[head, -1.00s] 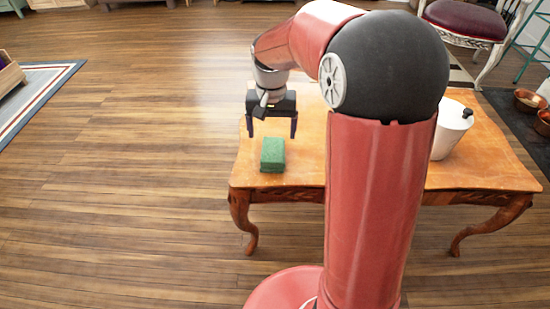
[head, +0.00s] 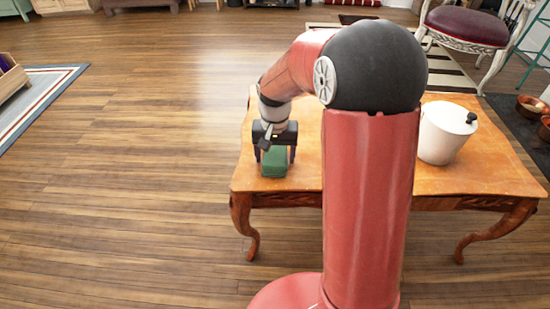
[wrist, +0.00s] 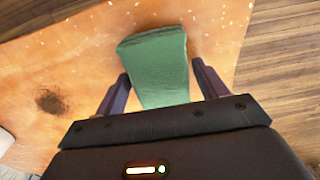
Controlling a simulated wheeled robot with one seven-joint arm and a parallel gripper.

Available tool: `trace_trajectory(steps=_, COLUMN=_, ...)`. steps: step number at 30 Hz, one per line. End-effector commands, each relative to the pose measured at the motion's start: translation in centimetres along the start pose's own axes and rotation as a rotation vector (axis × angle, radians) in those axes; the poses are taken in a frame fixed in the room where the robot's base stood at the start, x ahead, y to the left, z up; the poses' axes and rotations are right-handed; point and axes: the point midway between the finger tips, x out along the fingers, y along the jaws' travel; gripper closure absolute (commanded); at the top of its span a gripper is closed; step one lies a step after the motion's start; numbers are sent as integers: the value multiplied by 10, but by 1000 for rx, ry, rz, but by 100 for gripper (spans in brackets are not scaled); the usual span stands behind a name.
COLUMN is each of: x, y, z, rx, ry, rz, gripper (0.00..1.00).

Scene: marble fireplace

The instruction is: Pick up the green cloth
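The green cloth (head: 275,162) is a thick folded block near the left front corner of the wooden table (head: 300,178). In the wrist view the cloth (wrist: 157,66) lies flat on the table, its near end between the two fingers. My gripper (wrist: 158,90) is open, with a finger on each side of the cloth and a gap visible beside it. In the head view my gripper (head: 274,155) is low over the cloth and hides part of it. Whether the fingers touch the table is unclear.
A white lidded pot (head: 445,135) stands on the right of the table. A chair (head: 470,25) with a dark red seat is behind. Bowls (head: 530,105) sit on the floor at right. The wooden floor (head: 130,190) at left is clear.

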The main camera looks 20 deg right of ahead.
Motion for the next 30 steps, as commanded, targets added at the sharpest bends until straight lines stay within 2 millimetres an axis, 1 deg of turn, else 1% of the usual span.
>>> trace_trajectory(steps=1, x=0, y=0, z=0, rx=0, ry=0, rz=0, gripper=35)
trace_trajectory(steps=6, x=0, y=0, z=0, rx=0, ry=0, rz=0, gripper=57)
trace_trajectory(steps=8, x=0, y=0, z=0, rx=0, ry=0, rz=0, gripper=63)
trace_trajectory(steps=15, x=-1, y=0, z=0, rx=0, ry=1, rz=0, gripper=64)
trace_trajectory(steps=20, x=-11, y=0, z=-1, rx=0, ry=3, rz=-1, gripper=64)
trace_trajectory(steps=23, x=-24, y=0, z=0, rx=1, ry=3, rz=-1, gripper=64)
trace_trajectory(steps=26, x=-45, y=0, z=-1, rx=0, ry=6, rz=-1, gripper=64)
trace_trajectory(steps=29, x=-72, y=0, z=-1, rx=0, ry=8, rz=-2, gripper=64)
trace_trajectory(steps=30, x=-84, y=0, z=-1, rx=-1, ry=7, rz=-1, gripper=64)
